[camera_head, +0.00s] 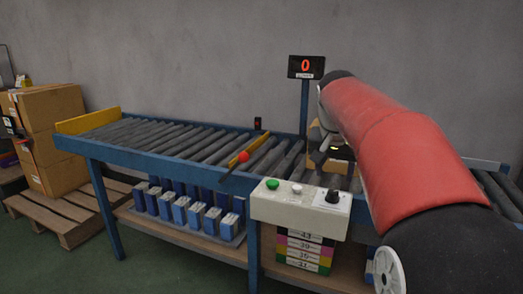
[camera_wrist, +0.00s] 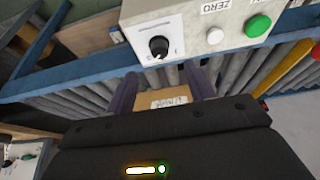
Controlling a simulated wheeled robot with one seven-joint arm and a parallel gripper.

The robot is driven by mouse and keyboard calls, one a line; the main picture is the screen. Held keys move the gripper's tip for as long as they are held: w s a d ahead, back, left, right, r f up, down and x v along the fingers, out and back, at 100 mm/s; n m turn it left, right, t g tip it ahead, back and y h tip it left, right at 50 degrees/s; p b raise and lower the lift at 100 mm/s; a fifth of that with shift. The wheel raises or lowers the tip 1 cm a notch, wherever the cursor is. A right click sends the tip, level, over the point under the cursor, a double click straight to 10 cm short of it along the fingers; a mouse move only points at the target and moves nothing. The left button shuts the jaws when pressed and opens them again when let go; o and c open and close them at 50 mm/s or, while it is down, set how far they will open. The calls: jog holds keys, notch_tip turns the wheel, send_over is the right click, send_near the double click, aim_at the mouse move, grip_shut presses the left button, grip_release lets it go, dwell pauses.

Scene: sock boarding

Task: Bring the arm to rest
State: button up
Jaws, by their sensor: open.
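My red and black arm reaches in from the right in the head view. My gripper (camera_head: 320,156) is over the roller conveyor (camera_head: 190,143), just behind the white control box (camera_head: 300,205). In the wrist view its two dark fingers stand apart, so my gripper (camera_wrist: 162,84) is open. A brown cardboard box (camera_wrist: 168,104) with a white label shows between and below the fingers. It is partly hidden by the gripper body, and I cannot tell whether the fingers touch it. In the head view the box (camera_head: 322,128) is mostly hidden behind my gripper.
The control box has a green button, a white button and a black knob. A red-ball lever (camera_head: 243,157) stands left of it. A display (camera_head: 306,67) reads 0. Blue packs (camera_head: 190,206) and colored cartons (camera_head: 304,250) sit below. Cardboard boxes (camera_head: 52,130) stand on a pallet at left.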

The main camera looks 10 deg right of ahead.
jog(key=s+a+f+n+y, duration=0.1)
jog(key=s+a+f, duration=0.3)
jog(key=s, duration=0.4)
jog(key=s+a+f+n+t, duration=0.1)
jog(key=s+a+f+n, duration=0.2)
jog(key=s+a+f, duration=0.2)
jog(key=s+a+f+n+t+y, duration=0.1)
jog(key=s+a+f+n, duration=0.2)
jog(key=s, duration=0.7)
notch_tip(320, 180, down, 3)
jog(key=shift+s+a+r+y, duration=0.15)
jog(key=shift+s+a+y, duration=0.2)
jog(key=shift+a, duration=0.4)
